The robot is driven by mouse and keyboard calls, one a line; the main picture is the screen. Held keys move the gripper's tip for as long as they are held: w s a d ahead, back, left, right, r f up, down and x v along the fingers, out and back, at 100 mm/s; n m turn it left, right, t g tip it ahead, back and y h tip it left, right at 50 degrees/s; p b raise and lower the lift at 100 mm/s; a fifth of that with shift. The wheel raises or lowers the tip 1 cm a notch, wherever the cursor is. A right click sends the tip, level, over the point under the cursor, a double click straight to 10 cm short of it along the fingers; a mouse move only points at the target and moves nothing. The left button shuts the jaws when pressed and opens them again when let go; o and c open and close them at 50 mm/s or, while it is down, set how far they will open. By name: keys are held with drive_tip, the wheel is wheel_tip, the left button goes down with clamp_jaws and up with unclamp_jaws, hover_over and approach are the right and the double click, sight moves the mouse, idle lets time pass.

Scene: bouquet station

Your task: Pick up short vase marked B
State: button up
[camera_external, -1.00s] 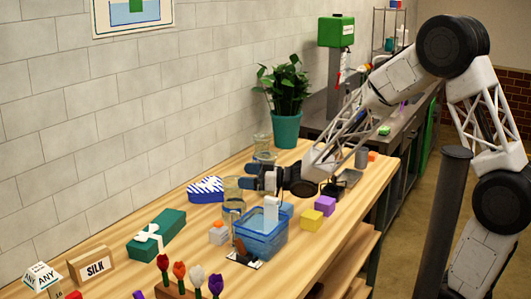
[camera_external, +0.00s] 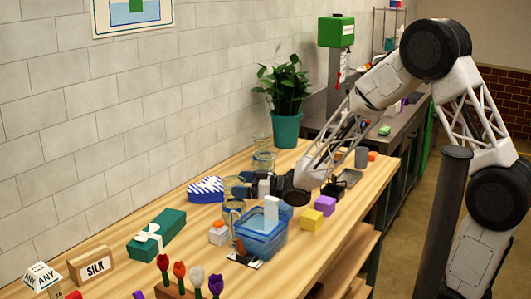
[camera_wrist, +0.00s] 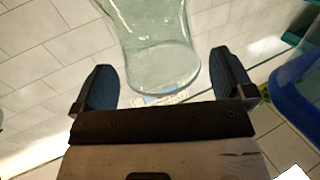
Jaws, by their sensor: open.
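A clear glass vase (camera_wrist: 155,45) stands between the two spread fingers of my gripper (camera_wrist: 165,80) in the wrist view, with no finger seen pressing on it. In the external view my open gripper (camera_external: 243,188) is low over the bench, beside a glass vase (camera_external: 231,185) and partly in front of it. Another clear glass (camera_external: 233,211) stands nearer the camera, by the blue bin. More clear glass (camera_external: 263,160) stands behind my gripper. No letter B is readable on any vase, so I cannot tell which one is marked B.
A blue bin (camera_external: 262,240) stands just in front of my gripper; its blue wall (camera_wrist: 296,85) shows at the wrist view's right. Purple (camera_external: 325,205) and yellow (camera_external: 311,219) blocks sit at the right. A plant pot (camera_external: 286,130) stands behind.

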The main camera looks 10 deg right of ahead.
drive_tip(key=shift+x, duration=1.45)
drive_tip(key=shift+c, duration=0.3)
drive_tip(key=c, duration=1.6)
drive_tip(key=shift+r, duration=0.1)
drive_tip(key=shift+r, duration=4.95)
